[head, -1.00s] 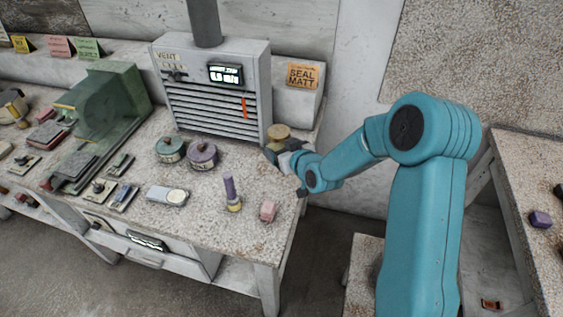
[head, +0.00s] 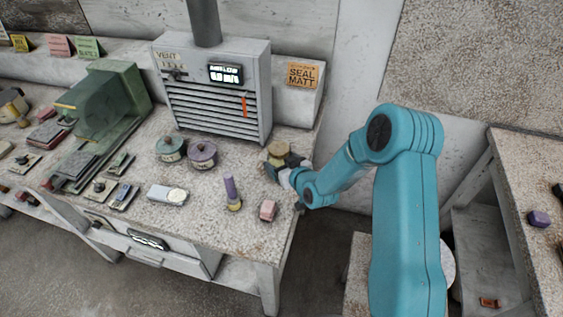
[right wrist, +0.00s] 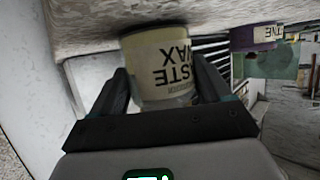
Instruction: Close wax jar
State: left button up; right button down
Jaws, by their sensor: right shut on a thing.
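The wax jar (head: 278,148), tan with a round top, is at the right back of the bench beside the grey vent box. In the right wrist view, which is upside down, its cream label (right wrist: 160,62) reads "PASTE WAX". My right gripper (head: 284,168) is shut on it, one dark finger on each side (right wrist: 162,100). The jar's base is at or very near the bench top; I cannot tell if it touches. The fingers hide part of the jar, and I cannot tell whether its lid is seated. My left gripper is not in view.
A teal jar (head: 170,150) and a purple jar (head: 203,154) stand left of the wax jar. A purple-handled tool (head: 231,193), a pink block (head: 268,210) and a white device (head: 168,194) are nearer the front. The vent box (head: 215,95) stands behind.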

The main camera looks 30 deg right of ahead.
jog(key=shift+f+b, duration=0.15)
jog(key=shift+b, duration=0.15)
grip_release()
jog(key=shift+r+p, duration=0.3)
jog(key=shift+p, duration=0.1)
jog(key=b+v, duration=0.2)
jog(key=v, duration=0.9)
jog(key=shift+f, duration=0.15)
jog(key=shift+s+r, duration=0.2)
jog(key=shift+s, duration=0.3)
